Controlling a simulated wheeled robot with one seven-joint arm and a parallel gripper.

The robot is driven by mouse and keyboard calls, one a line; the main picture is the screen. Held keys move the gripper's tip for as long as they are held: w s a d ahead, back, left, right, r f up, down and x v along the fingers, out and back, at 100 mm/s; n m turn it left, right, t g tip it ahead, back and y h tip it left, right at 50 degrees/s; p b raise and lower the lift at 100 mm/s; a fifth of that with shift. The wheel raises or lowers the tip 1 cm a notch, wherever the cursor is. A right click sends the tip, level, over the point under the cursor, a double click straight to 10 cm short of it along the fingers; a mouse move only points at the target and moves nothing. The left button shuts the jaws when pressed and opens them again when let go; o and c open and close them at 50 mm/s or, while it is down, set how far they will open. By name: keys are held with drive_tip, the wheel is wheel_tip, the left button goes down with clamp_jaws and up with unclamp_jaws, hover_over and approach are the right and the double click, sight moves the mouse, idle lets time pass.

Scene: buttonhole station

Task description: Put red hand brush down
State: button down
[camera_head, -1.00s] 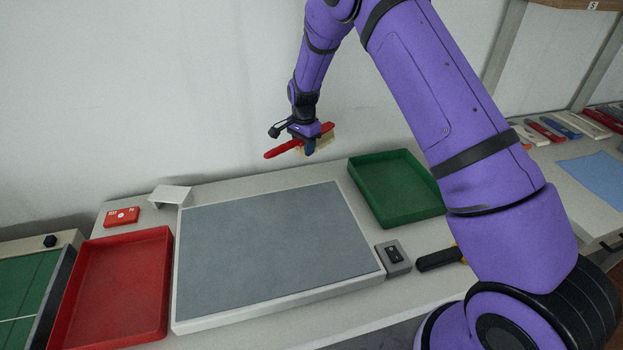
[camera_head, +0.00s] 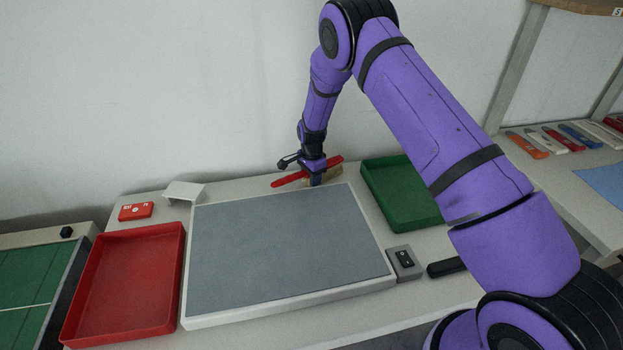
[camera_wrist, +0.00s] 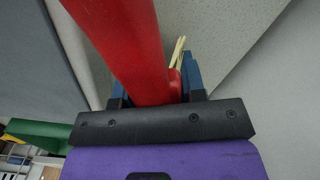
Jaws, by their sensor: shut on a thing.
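The red hand brush (camera_head: 292,180) has a long red back and pale bristles (camera_head: 336,172). It is at the table's back edge, behind the grey panel and left of the green tray. My gripper (camera_head: 316,179) is shut on the brush and points down. In the wrist view the red brush (camera_wrist: 138,45) runs up between the blue fingers (camera_wrist: 192,78), with a few pale bristles beside it. The brush looks close above the tabletop (camera_wrist: 215,35); I cannot tell whether it touches.
The framed grey panel (camera_head: 285,245) fills the table's middle. A red tray (camera_head: 125,285) is at left, a green tray (camera_head: 400,195) at right. A switch box (camera_head: 404,262) and a black-handled tool (camera_head: 446,267) lie right. A white bracket (camera_head: 184,192) and red box (camera_head: 136,211) stand back left.

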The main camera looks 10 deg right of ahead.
drive_tip(key=shift+f, duration=0.3)
drive_tip(key=shift+f, duration=0.25)
drive_tip(key=shift+s+f, duration=0.1)
drive_tip(key=shift+f, duration=0.1)
